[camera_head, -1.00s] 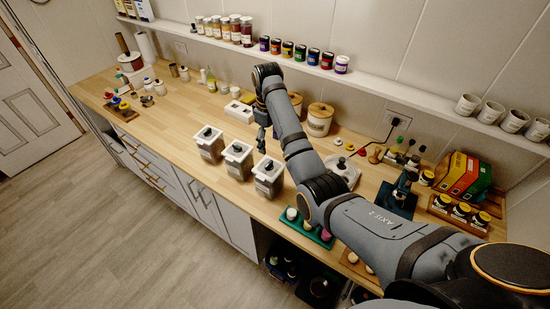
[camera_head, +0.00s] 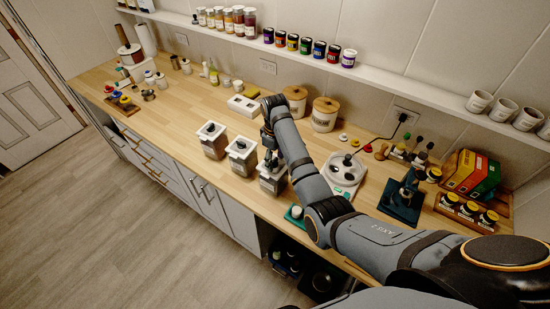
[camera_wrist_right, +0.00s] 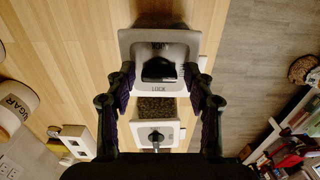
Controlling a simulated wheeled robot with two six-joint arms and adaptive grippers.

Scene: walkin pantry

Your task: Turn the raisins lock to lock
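Three square canisters with white lids and dark knobs stand in a row along the counter's front edge. The right one (camera_head: 272,184) is under my right gripper (camera_head: 269,145). In the right wrist view its white lid (camera_wrist_right: 125,40) reads "LOCK" beside a dark knob (camera_wrist_right: 159,70). My right gripper (camera_wrist_right: 159,75) is open, with one finger on each side of that knob and apart from it. The middle canister (camera_head: 241,164) and the left canister (camera_head: 213,147) stand clear of the gripper. I cannot read which canister holds raisins. My left gripper is not in view.
Two wooden-lidded jars (camera_head: 324,119) and a white box (camera_head: 244,106) stand behind the canisters. A white device with a round top (camera_head: 343,166) is right of the arm.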

